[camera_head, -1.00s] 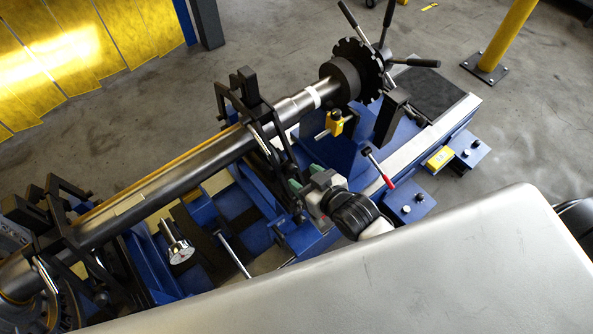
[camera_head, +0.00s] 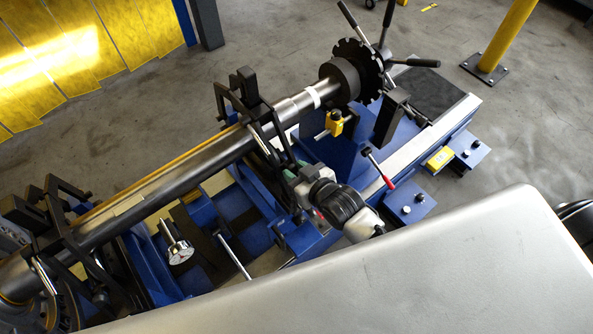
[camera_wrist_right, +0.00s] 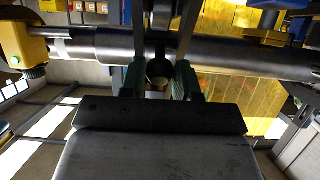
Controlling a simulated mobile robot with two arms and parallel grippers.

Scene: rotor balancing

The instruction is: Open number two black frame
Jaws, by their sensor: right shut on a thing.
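A black frame (camera_head: 243,103) stands around the long steel shaft (camera_head: 205,155), on the side nearer the toothed disc. A second black frame (camera_head: 50,206) stands around the shaft at the far left. My right gripper (camera_head: 294,177) is at the near, lower side of the first frame. In the right wrist view, its green fingers (camera_wrist_right: 160,82) are shut on a dark round knob (camera_wrist_right: 159,69) of that frame, below the shaft (camera_wrist_right: 219,57). The fingers partly hide the grip in the head view. My left gripper is not in view.
A toothed black disc (camera_head: 352,62) with lever handles sits at the shaft's upper right end. A red-tipped lever (camera_head: 378,169) and a yellow block (camera_head: 334,123) are close to my right arm. Open floor (camera_head: 280,30) lies behind.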

